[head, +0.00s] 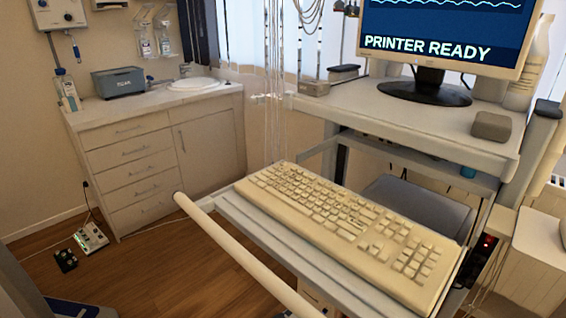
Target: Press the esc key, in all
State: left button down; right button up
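A cream keyboard (345,222) lies on a pull-out tray (262,226) of a cart, running from the middle of the head view down to the lower right. Its number pad (415,262) is at the right end. The key at its far left corner (284,168), where an esc key usually sits, is uncovered, but the lettering is too small to read. A monitor (445,45) above shows "PRINTER READY" under a wavy line. Neither of my grippers is in view, and nothing touches the keyboard.
A pale round bar (240,250) runs along the tray's near left side. The cart's upper shelf (400,112) holds the monitor and a small grey box (491,127). A drawer cabinet (150,160) with a sink stands at the left. Cables hang behind the keyboard.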

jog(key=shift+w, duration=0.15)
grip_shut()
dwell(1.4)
